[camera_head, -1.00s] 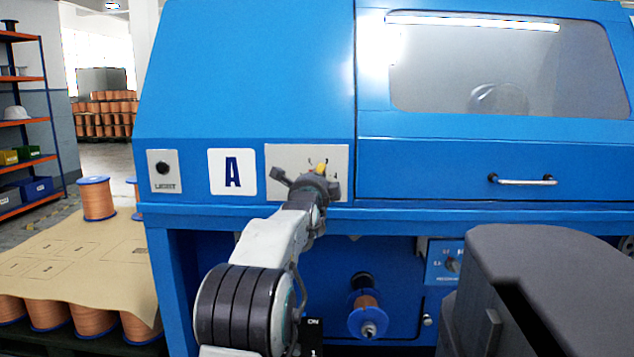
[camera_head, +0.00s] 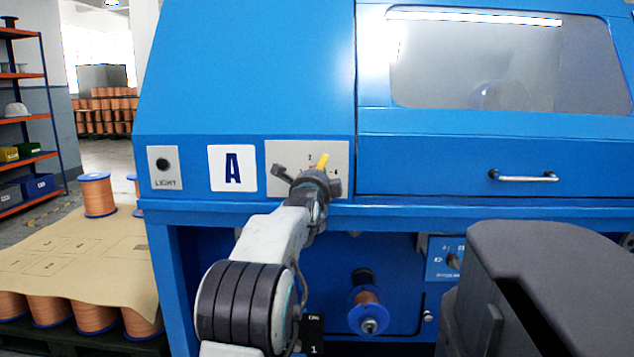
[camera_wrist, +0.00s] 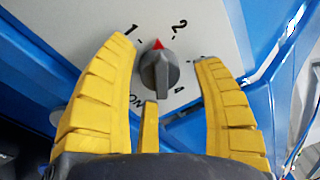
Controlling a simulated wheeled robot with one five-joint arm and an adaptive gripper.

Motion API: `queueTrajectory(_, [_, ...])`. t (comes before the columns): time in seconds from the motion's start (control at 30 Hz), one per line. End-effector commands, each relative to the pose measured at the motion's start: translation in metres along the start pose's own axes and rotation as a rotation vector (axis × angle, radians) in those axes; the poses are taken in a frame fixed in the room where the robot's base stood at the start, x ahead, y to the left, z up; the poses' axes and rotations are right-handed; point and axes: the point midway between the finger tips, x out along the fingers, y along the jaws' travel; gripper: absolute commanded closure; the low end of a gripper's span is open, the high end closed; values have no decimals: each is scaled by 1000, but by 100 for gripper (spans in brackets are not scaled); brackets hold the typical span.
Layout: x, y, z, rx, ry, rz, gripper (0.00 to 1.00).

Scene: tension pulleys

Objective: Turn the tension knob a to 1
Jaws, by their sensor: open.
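The tension knob a is a dark grey knob (camera_wrist: 160,72) with a red pointer mark, on a pale panel. In the wrist view its red mark points up, between the printed 1 and 2. My gripper (camera_wrist: 166,54) is open, with one yellow finger on each side of the knob. Gaps show between the fingers and the knob, so I see no grip on it. The 3 is partly covered by the right finger. In the head view my gripper (camera_head: 308,178) is in front of the panel (camera_head: 278,152) and hides most of the knob.
A sign with the letter A (camera_head: 232,168) and a LIGHT button plate (camera_head: 165,168) are left of the knob panel. A copper spool (camera_head: 366,310) sits below. Another knob (camera_head: 453,260) is at lower right.

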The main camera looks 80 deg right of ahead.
Motion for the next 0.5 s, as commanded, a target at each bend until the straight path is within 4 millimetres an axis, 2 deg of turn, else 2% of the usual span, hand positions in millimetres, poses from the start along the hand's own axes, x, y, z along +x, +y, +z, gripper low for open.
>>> queueTrajectory(0.27, [-20, -1, 0, 0, 0, -1, 39])
queueTrajectory(0.5, [-53, -1, 0, 0, 0, -1, 39])
